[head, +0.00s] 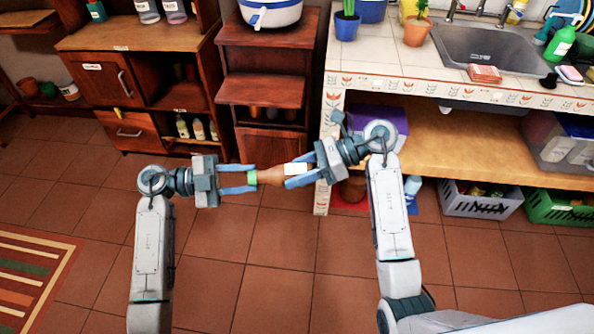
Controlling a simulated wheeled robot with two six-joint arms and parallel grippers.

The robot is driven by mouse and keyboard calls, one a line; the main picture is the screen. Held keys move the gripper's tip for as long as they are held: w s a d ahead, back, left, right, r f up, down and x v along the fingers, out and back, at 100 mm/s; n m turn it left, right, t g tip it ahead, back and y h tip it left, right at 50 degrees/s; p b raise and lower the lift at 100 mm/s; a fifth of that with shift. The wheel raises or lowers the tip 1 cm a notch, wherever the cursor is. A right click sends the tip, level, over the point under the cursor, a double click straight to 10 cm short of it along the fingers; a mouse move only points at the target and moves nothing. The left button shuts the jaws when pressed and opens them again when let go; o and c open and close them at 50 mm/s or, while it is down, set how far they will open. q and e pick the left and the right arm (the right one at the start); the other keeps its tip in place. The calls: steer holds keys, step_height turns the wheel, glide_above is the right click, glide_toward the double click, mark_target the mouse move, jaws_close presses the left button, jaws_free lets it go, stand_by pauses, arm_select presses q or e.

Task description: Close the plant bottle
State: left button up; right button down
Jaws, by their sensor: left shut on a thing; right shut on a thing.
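The plant bottle (271,176) is brown with a white label (295,169) and lies sideways in the air between my two grippers. My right gripper (290,174) is shut on the bottle's body at its right end. My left gripper (250,178) is shut on the green cap (252,178) at the bottle's left, narrow end. The cap is roughly in line with the bottle and seems to meet its neck; I cannot tell whether they are joined.
A tiled counter (390,61) with a sink (490,45) and potted plants stands at the back right. Below it is a wooden shelf (470,143). A wooden cabinet (265,90) stands behind the bottle. The tiled floor (280,270) is clear in front.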

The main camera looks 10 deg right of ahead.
arm_select(q)
steer(key=m, duration=1.9)
steer(key=o, duration=1.2)
steer(key=a, duration=1.2)
steer(key=shift+w, duration=0.2)
steer(key=shift+f, duration=0.1)
